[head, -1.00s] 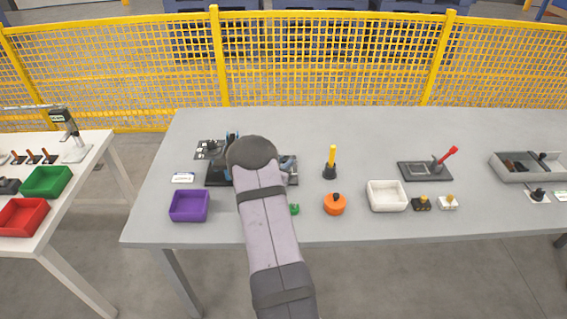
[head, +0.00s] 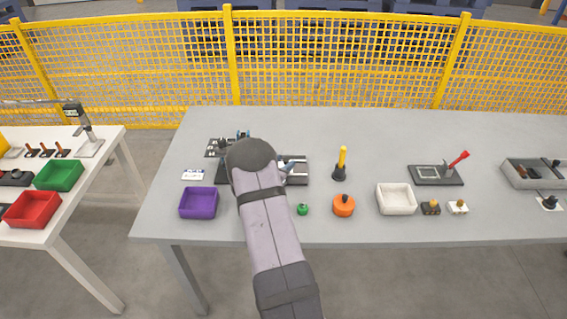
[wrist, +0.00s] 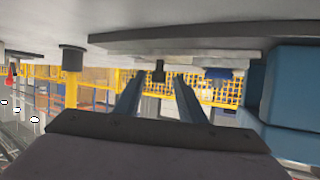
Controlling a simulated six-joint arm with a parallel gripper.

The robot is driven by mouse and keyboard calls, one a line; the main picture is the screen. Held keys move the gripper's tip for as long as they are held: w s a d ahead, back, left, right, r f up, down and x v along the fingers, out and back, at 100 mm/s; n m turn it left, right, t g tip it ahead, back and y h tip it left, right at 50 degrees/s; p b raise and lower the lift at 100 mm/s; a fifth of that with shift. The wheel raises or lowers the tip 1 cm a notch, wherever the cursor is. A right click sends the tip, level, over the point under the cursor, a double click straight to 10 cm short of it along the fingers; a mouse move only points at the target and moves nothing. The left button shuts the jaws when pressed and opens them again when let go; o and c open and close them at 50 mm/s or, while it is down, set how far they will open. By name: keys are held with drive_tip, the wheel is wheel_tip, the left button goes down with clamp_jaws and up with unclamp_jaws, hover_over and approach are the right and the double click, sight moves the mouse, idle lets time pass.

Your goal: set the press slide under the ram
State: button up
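The press has a dark base (head: 297,176) on the table, largely hidden behind my arm in the head view. In the wrist view, which shows the table upside down at the top, its dark plate (wrist: 180,36) and a blue block (wrist: 295,85) show close by. A small dark knob (wrist: 158,70) stands on a lighter strip between or just beyond my fingertips; I cannot tell whether it belongs to the press slide. My gripper (wrist: 158,78) is open, with gaps visible between both blue fingers and the knob. The ram is not clearly visible.
A purple bin (head: 199,202), green knob (head: 302,209), orange pot (head: 344,205) and white bin (head: 396,198) line the front. A yellow-handled tool (head: 341,165) stands right of the press. A red-levered fixture (head: 437,174) sits farther right. The table's back right is clear.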

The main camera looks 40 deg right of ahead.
drive_tip(key=shift+b+v, duration=0.7)
drive_tip(key=shift+v, duration=2.95)
drive_tip(key=p, duration=0.2)
drive_tip(key=r+p, duration=0.1)
drive_tip(key=p, duration=0.1)
drive_tip(key=shift+s+d+n, duration=0.15)
drive_tip(key=shift+d+n, duration=0.1)
drive_tip(key=shift+n, duration=0.05)
drive_tip(key=p, duration=0.2)
drive_tip(key=shift+s+d+f+p, duration=0.1)
drive_tip(key=shift+s+f+p, duration=0.05)
drive_tip(key=shift+p, duration=0.25)
drive_tip(key=shift+n+t+p, duration=0.3)
drive_tip(key=shift+p, duration=0.05)
drive_tip(key=shift+f, duration=0.3)
